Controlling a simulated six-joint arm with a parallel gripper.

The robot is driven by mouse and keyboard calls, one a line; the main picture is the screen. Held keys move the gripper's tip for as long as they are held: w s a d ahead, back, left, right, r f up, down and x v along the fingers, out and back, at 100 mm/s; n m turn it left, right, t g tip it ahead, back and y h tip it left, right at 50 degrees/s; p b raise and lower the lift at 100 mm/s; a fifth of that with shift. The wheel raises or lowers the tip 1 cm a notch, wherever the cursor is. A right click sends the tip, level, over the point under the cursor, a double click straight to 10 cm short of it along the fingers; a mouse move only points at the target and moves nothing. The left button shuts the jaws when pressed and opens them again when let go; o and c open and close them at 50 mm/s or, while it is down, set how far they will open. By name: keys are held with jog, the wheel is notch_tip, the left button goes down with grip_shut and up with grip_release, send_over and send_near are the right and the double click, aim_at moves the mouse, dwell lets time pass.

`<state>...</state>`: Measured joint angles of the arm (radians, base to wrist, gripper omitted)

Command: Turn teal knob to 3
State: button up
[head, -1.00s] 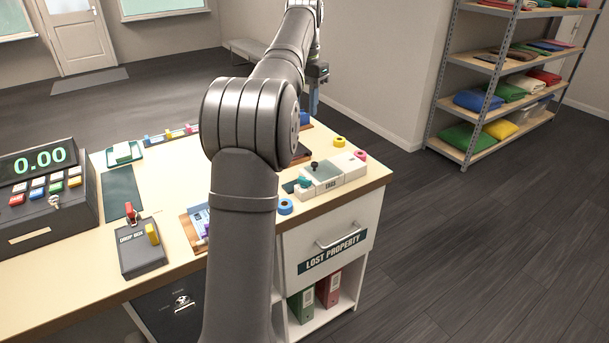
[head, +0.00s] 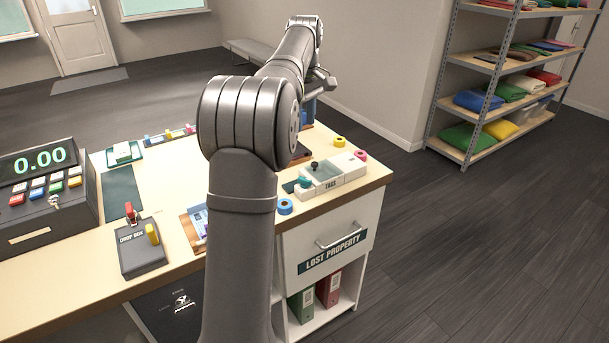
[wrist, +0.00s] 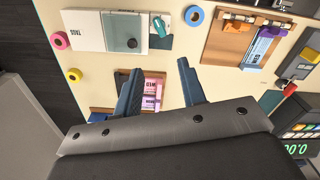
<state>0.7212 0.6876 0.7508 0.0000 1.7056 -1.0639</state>
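The teal knob (head: 304,182) sits at the left end of the white box marked TAGS (head: 345,172), near the desk's front right corner. It also shows in the wrist view (wrist: 160,27), on a small white plate at the top middle. Its scale and setting are too small to read. My gripper (wrist: 159,76) is open and empty, its two blue-grey fingers spread in the wrist view, apart from the knob. In the head view the gripper is largely hidden by my arm.
Blue (head: 285,207), yellow (head: 339,141) and pink (head: 360,155) tape rolls lie around the box. A wooden tray (wrist: 216,46) holds cards. A drop box (head: 142,256) and register (head: 45,195) stand left.

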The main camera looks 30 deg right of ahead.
aim_at(305, 178)
notch_tip(305, 178, down, 18)
jog(key=shift+f, duration=0.1)
dwell(0.5)
